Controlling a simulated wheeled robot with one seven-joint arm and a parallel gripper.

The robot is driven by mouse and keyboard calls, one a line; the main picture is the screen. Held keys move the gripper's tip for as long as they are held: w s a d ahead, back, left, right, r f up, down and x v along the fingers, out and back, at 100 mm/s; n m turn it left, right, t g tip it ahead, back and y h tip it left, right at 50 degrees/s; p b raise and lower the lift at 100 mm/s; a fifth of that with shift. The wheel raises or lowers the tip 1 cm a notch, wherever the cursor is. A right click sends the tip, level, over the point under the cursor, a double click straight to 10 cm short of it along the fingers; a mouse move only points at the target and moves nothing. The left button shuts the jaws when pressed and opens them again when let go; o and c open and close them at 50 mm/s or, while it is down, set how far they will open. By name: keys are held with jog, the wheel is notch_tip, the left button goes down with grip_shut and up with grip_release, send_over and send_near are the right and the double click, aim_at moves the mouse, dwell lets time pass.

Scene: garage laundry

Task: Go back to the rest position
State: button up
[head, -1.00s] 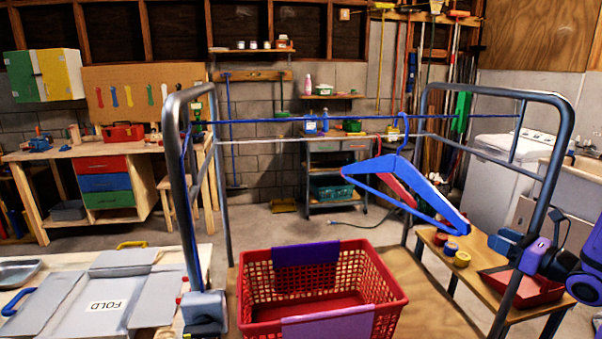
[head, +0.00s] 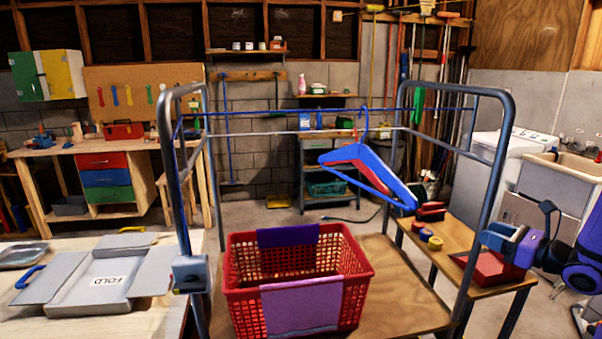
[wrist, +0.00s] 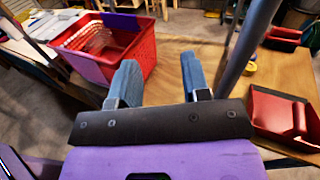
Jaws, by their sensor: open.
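My gripper (head: 492,237) is at the right side of the head view, beside the right post of the metal clothes rack (head: 494,180). In the wrist view its two blue-grey fingers (wrist: 158,78) are apart with nothing between them. A blue hanger (head: 400,190) and a red hanger (head: 345,153) hang close together from the rack's rail, apart from my gripper. The arm shows in purple and dark parts at the right edge.
A red basket (head: 240,300) with purple cloths over its sides stands on the rack's wooden base (head: 415,312). A bench (head: 462,228) with tape rolls and a red dustpan-like tray (wrist: 285,122) is to the right. A folding board (head: 75,303) lies on the left table.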

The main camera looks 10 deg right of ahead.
jog(key=s+a+r+n+g+y, duration=0.1)
jog(key=s+a+r+n+g, duration=0.15)
jog(key=a+n+g, duration=0.35)
jog(key=s+a+r+n+g+y, duration=0.15)
jog(key=a+r+n, duration=0.25)
jog(key=a, duration=0.4)
jog(key=s+a+r+n+g, duration=0.3)
jog(key=a+n+g, duration=0.15)
jog(key=a, duration=0.25)
jog(key=s+a+r+n+t+h, duration=0.1)
jog(key=s+r+n+h, duration=0.3)
jog(key=s+n, duration=0.3)
jog(key=s+a+r+n+h, duration=0.1)
jog(key=s+r+n+h, duration=0.3)
jog(key=s+n+h, duration=0.2)
jog(key=shift+s+a+n+t+h, duration=0.25)
jog(key=shift+s+n+t+h, duration=0.25)
jog(key=shift+n, duration=0.65)
